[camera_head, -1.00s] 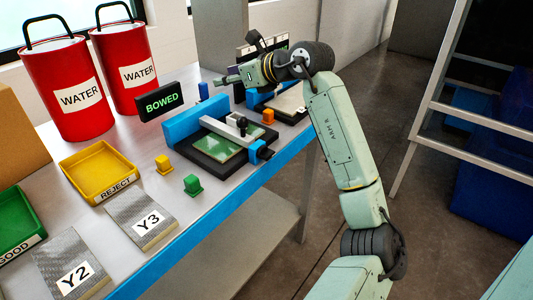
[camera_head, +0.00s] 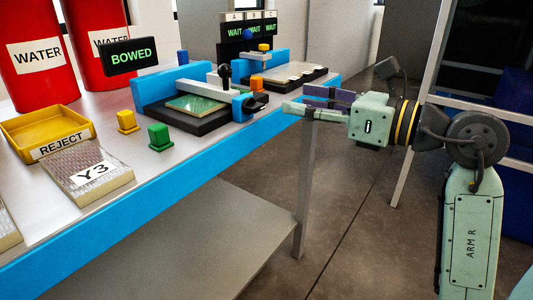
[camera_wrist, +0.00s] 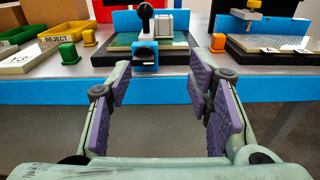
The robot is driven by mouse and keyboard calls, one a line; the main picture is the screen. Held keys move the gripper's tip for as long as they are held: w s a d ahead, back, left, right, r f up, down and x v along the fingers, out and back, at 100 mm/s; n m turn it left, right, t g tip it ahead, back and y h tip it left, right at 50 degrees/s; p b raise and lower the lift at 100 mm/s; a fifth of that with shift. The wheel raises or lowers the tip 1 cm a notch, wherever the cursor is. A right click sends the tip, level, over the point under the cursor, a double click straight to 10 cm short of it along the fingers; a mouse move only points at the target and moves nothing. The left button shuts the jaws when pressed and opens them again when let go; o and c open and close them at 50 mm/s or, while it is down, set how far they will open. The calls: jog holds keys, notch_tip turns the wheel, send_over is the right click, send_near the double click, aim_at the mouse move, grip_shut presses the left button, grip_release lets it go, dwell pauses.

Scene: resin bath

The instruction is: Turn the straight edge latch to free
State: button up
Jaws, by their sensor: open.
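The straight edge (camera_head: 212,86) is a grey bar with a black ball knob (camera_head: 224,72), lying across a green panel (camera_head: 197,103) on a black base. At its front end sits a blue block (camera_head: 250,107) with a small dark tab, which looks like the latch. In the wrist view the latch block (camera_wrist: 145,57) is centred left, beyond the fingers. My gripper (camera_head: 296,99) is open and empty off the table's front edge, pointing at the fixture. Its purple-padded fingers (camera_wrist: 160,76) are apart from the latch. The latch's exact angle is hard to tell.
An orange block (camera_head: 257,83) stands right of the fixture, with green (camera_head: 159,137) and yellow (camera_head: 127,121) ones to its left. A sign reads BOWED (camera_head: 131,56). A second fixture (camera_head: 300,75) stands farther along. The floor beside the table (camera_head: 345,200) is clear.

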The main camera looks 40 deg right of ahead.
aim_at(260, 109)
jog(key=s+f+b, duration=0.2)
jog(key=s, duration=0.3)
jog(key=x, duration=1.1)
jog(key=shift+w+a+r, duration=0.1)
jog(key=shift+a+r, duration=0.05)
jog(key=shift+a, duration=0.25)
grip_shut()
